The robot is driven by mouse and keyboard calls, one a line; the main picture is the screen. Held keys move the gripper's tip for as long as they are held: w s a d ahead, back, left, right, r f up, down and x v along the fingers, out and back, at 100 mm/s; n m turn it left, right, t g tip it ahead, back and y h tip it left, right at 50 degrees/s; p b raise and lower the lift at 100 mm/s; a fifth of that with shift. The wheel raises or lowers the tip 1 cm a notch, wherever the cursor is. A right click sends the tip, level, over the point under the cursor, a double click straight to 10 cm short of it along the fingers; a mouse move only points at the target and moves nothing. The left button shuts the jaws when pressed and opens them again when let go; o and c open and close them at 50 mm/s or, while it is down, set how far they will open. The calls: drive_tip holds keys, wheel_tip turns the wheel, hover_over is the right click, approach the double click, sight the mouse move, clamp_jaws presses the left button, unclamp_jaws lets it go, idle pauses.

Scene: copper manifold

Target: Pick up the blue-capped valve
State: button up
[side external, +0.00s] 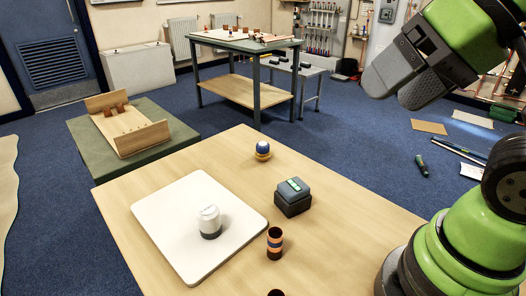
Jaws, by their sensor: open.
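The blue-capped valve (263,150) stands upright near the far edge of the wooden table, its round blue cap on top of a brass-coloured base. My gripper (390,88) is at the upper right, high above the table and well apart from the valve. Its two grey fingers are open and I see nothing between them.
On the wooden table (340,190) are a white board (165,215) bearing a white-and-grey jar (209,221), a dark box with a green top (293,197), and a banded copper piece (274,243). Another dark piece (277,293) is cut off at the bottom edge.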

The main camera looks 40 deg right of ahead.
drive_tip(key=w+d+g+h, duration=0.1)
drive_tip(key=w+d+h, duration=0.15)
drive_tip(key=w, duration=0.95)
drive_tip(key=m+g+h, duration=0.1)
drive_tip(key=g, duration=0.1)
hover_over(264, 145)
drive_tip(key=s+a, duration=0.3)
drive_tip(key=s, duration=0.2)
wheel_tip(264, 145, down, 13)
drive_tip(key=shift+h, duration=0.35)
drive_tip(key=x, duration=1.1)
drive_tip(key=shift+s+f, duration=0.15)
drive_tip(key=shift+f, duration=0.2)
drive_tip(key=shift+s+x, duration=0.15)
drive_tip(key=shift+x, duration=1.45)
drive_tip(key=shift+s+x, duration=0.1)
drive_tip(key=shift+x, duration=1.55)
drive_tip(key=shift+f, duration=0.1)
drive_tip(key=c, duration=0.9)
